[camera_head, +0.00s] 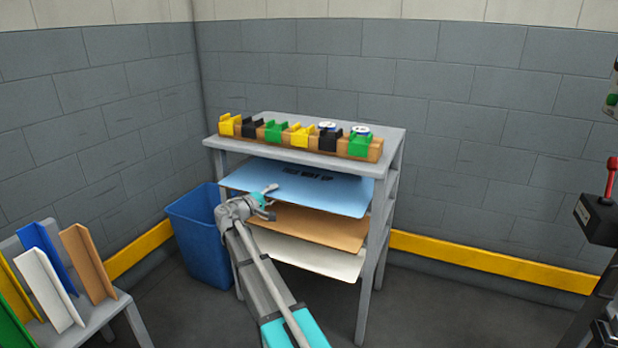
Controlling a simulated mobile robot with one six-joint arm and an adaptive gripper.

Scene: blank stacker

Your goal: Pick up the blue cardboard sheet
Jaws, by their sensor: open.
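The blue cardboard sheet (318,189) lies flat on the upper shelf of a grey rack, under the rack's top, with dark printing near its back. Its front edge sticks out past the shelf. My gripper (270,196) is open at the sheet's front left edge. It partly covers that edge, and I cannot tell whether it touches the sheet. Brown (320,230) and white (315,259) sheets lie on the shelves below.
The grey rack (393,133) carries a wooden block with coloured holders (300,136) on top. A blue bin (196,235) stands left of it. A bench with coloured angled pieces (88,262) is at lower left. A red-handled lever (611,178) is at right. Floor right of the rack is clear.

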